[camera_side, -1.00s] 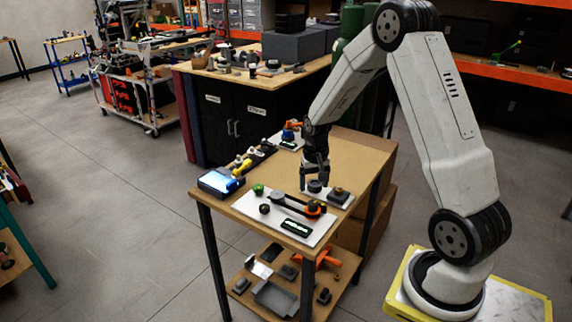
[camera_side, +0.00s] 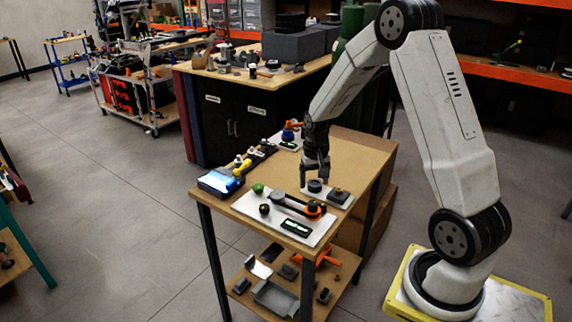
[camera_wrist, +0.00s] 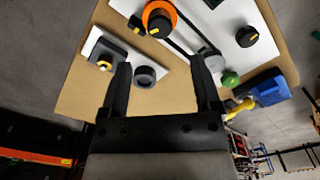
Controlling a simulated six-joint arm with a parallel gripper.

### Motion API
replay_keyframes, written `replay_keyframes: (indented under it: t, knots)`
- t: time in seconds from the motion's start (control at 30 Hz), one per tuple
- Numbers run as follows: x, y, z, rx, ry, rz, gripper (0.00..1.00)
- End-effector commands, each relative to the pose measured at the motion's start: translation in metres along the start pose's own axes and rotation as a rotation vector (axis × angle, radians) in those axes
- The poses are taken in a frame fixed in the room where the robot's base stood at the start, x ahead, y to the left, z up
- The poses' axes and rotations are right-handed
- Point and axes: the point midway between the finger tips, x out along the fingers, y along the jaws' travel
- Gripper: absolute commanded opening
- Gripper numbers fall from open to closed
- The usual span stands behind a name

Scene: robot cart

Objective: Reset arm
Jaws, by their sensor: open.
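My gripper (camera_side: 315,176) hangs pointing down over the wooden cart top (camera_side: 352,150). In the wrist view my gripper (camera_wrist: 165,80) shows its two black fingers spread apart, with nothing held between them. A dark round knob (camera_side: 315,186) lies on the cart just under the fingertips; in the wrist view this dark ring-shaped piece (camera_wrist: 145,76) appears between the fingers, nearer the left one. I cannot tell whether the fingers touch it. A dark block on a white plate (camera_side: 339,195) sits just to the right of the gripper in the side view.
A white board (camera_side: 270,226) carries an orange-and-black part (camera_side: 313,209), a black knob and a small display. A green ball (camera_side: 258,189), a blue-screened box (camera_side: 221,182) and a yellow tool (camera_side: 242,167) lie nearby. The rear right cart top is bare. A black cabinet (camera_side: 238,130) stands behind.

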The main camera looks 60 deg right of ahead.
Motion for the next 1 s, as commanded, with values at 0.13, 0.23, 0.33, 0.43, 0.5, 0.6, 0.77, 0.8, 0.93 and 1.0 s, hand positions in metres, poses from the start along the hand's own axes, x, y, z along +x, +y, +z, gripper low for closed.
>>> replay_keyframes:
  t: [0.13,0.23,0.33,0.43,0.5,0.6,0.77,0.8,0.93,1.0]
  knots:
    - [0.0,0.0,0.0,0.0,0.0,0.0,0.81]
    - [0.0,0.0,0.0,0.0,0.0,0.0,0.81]
    - [0.0,0.0,0.0,0.0,0.0,0.0,0.81]
    - [-0.001,-0.001,0.001,-0.005,0.001,0.0,0.81]
    - [-0.002,-0.004,0.004,-0.016,0.005,-0.001,0.81]
    - [-0.006,-0.013,0.012,-0.051,0.015,-0.004,0.81]
    - [-0.018,-0.036,0.039,-0.158,0.048,-0.013,0.81]
    - [-0.021,-0.043,0.048,-0.194,0.059,-0.017,0.81]
    - [-0.032,-0.064,0.085,-0.325,0.098,-0.03,0.81]
    - [-0.037,-0.073,0.106,-0.401,0.12,-0.039,0.81]
